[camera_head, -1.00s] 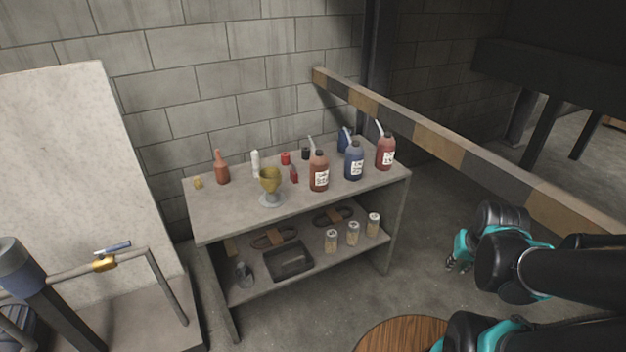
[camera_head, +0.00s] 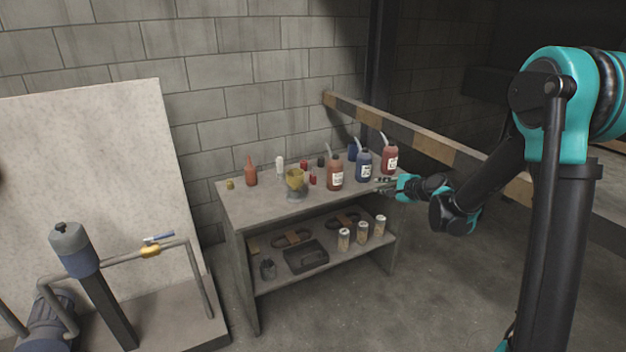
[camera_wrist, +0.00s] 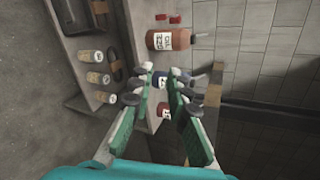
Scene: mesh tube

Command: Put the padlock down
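I cannot make out a padlock for certain. A small brass-yellow object (camera_head: 230,184) on the left end of the shelf top is too small to identify. A small grey object (camera_head: 268,268) on the lower shelf is also unclear. My gripper (camera_head: 380,185) is at the right end of the shelf top, close to the blue bottle (camera_head: 363,166). In the wrist view my gripper (camera_wrist: 160,72) has its two fingers apart. Bottles show between and beyond the fingers, and I see no padlock held there.
A dark tray (camera_head: 305,257) and several jars stand below. A striped beam (camera_head: 440,150) runs behind. The shelf's front edge has some bare room.

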